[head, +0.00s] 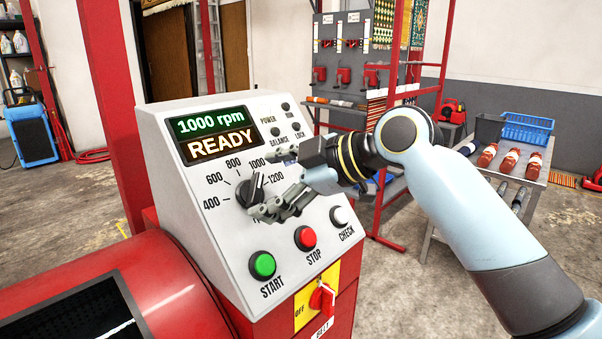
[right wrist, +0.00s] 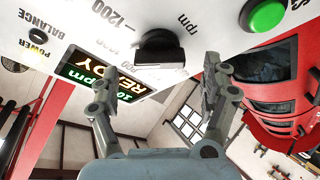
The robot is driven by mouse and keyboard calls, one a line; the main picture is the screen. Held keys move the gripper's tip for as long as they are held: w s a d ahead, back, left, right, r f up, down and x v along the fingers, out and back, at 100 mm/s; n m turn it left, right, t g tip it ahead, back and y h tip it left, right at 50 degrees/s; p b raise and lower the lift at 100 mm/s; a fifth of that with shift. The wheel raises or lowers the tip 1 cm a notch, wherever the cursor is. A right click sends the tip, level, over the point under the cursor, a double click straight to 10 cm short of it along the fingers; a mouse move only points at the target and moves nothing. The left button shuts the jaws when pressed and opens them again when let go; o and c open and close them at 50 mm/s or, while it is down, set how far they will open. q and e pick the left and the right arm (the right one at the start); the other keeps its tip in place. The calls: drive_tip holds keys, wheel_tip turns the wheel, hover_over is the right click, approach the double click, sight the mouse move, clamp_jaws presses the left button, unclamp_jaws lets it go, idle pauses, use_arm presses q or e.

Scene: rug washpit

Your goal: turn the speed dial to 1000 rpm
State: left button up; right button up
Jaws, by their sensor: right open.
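The black speed dial (head: 246,192) sits on the sloped white control panel (head: 205,235), ringed by numbers from 400 to 1200. Its grip appears tilted toward the 1000 mark, though my fingers partly cover it. The display (head: 214,135) reads "1000 rpm" and "READY". My right gripper (head: 266,182) is open in front of the dial, one finger above and one below in the head view. In the right wrist view the dial (right wrist: 160,50) shows beyond and between the spread fingertips (right wrist: 156,75), with a visible gap on both sides. My left gripper is not in view.
Below the dial are a green START button (head: 262,265), a red STOP button (head: 305,238) and a white CHECK button (head: 339,216). A red belt switch (head: 322,298) is lower down. A bench with bottles (head: 487,156) and a blue basket (head: 527,129) stands right.

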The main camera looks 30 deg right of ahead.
drive_tip(key=v, duration=0.8)
drive_tip(key=shift+s+d, duration=0.15)
drive_tip(key=shift+s, duration=0.05)
drive_tip(key=shift+r, duration=0.15)
